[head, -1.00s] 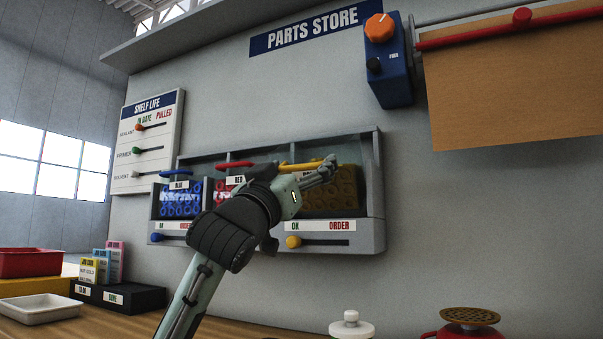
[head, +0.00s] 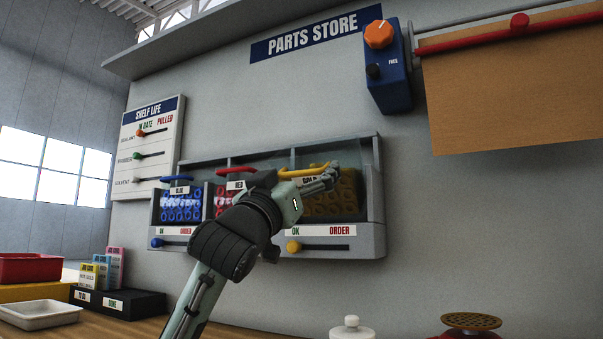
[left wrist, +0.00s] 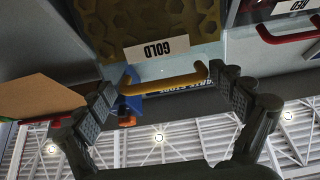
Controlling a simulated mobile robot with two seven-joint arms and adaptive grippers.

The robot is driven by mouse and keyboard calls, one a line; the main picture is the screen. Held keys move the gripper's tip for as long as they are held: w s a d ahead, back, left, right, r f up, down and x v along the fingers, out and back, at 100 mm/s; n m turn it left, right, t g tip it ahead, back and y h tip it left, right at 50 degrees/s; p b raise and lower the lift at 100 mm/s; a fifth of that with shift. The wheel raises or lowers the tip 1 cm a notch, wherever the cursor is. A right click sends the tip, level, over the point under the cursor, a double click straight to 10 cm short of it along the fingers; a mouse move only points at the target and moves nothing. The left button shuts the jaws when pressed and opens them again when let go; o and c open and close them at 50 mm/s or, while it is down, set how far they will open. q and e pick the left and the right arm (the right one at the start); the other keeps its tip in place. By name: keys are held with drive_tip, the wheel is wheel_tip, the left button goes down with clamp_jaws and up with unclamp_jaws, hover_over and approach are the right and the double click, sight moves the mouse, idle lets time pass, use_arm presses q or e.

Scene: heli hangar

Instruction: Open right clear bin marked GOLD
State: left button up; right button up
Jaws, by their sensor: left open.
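The clear bin marked GOLD (head: 345,200) is the right bin of the wall rack and holds gold ring-like parts. Its yellow handle (head: 300,171) runs along the top front. In the left wrist view, which is upside down, the GOLD label (left wrist: 155,49) and the yellow handle (left wrist: 168,80) show clearly. My left gripper (head: 332,175) is in front of the bin, partly covering it and its label. In the left wrist view my left gripper (left wrist: 168,95) is open, with its fingers on either side of the handle. Contact with the handle cannot be told. My right gripper is not in view.
The blue bin (head: 181,205) and red bin (head: 222,198) sit left in the same grey rack (head: 376,235). A yellow slider (head: 292,247) is below the GOLD bin. A blue box with an orange knob (head: 389,80) and a brown sheet (head: 510,90) hang at upper right.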

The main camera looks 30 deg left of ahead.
use_arm(q)
drive_tip(key=shift+s, duration=0.1)
drive_tip(key=v, duration=0.7)
drive_tip(key=shift+s+f, duration=0.1)
